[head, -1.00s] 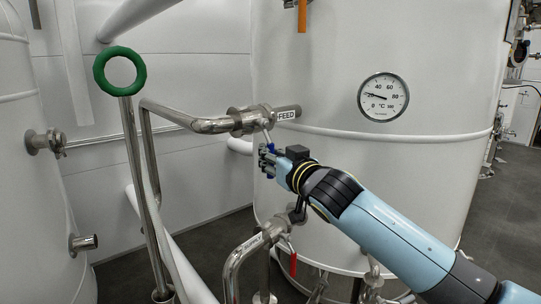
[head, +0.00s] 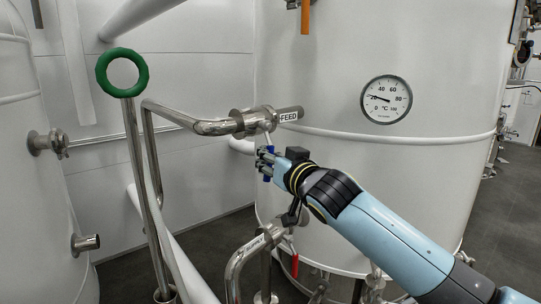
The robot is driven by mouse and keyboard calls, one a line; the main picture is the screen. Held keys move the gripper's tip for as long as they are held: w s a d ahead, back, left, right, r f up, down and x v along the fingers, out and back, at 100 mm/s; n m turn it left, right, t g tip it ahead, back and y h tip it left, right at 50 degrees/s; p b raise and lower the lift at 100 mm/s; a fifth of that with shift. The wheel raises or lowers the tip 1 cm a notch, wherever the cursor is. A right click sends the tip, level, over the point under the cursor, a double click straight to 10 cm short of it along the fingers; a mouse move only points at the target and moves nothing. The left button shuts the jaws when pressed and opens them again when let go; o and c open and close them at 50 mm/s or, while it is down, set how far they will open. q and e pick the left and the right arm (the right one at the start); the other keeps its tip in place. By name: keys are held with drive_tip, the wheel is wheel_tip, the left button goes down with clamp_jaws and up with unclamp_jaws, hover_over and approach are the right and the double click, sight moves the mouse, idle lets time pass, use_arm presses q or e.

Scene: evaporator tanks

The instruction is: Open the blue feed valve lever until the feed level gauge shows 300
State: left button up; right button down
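The blue feed valve lever (head: 267,178) hangs down below the steel valve on the pipe beside the FEED label (head: 289,117). My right gripper (head: 265,163) is at the lever, with its fingers around the blue handle; it looks closed on it, and the fingers hide part of the lever. The only gauge in view is a round dial (head: 386,99) on the tank, marked °C, with its needle near 20. A feed level gauge is not recognisable in view. My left gripper is not in view.
A large white tank (head: 350,200) fills the middle. A lower pipe with a red lever (head: 295,262) is below my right gripper. A green ring handwheel (head: 122,73) stands on a rod at the left. Dark floor shows at the right.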

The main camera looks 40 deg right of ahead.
drive_tip(key=shift+s+a+r+m+g+y+p, duration=0.15)
drive_tip(key=shift+a+m+p, duration=0.4)
drive_tip(key=shift+m+p, duration=0.35)
drive_tip(key=shift+a+r+m+g+y+p, duration=0.2)
drive_tip(key=shift+a+m+p, duration=0.45)
drive_tip(key=shift+m, duration=0.45)
drive_tip(key=shift+s+a+r+m+g+y+p, duration=0.15)
drive_tip(key=shift+a+m+p, duration=0.3)
drive_tip(key=shift+m+p, duration=0.5)
drive_tip(key=shift+f, duration=0.1)
drive_tip(key=c, duration=1.4)
unclamp_jaws()
drive_tip(key=shift+s+r, duration=0.25)
drive_tip(key=shift+r, duration=0.05)
drive_tip(key=shift+o, duration=0.7)
drive_tip(key=shift+w, duration=0.2)
drive_tip(key=s+r, duration=0.1)
drive_tip(key=s, duration=1)
drive_tip(key=shift+s+a+r, duration=0.3)
drive_tip(key=shift+s+a, duration=0.1)
drive_tip(key=shift+a, duration=0.05)
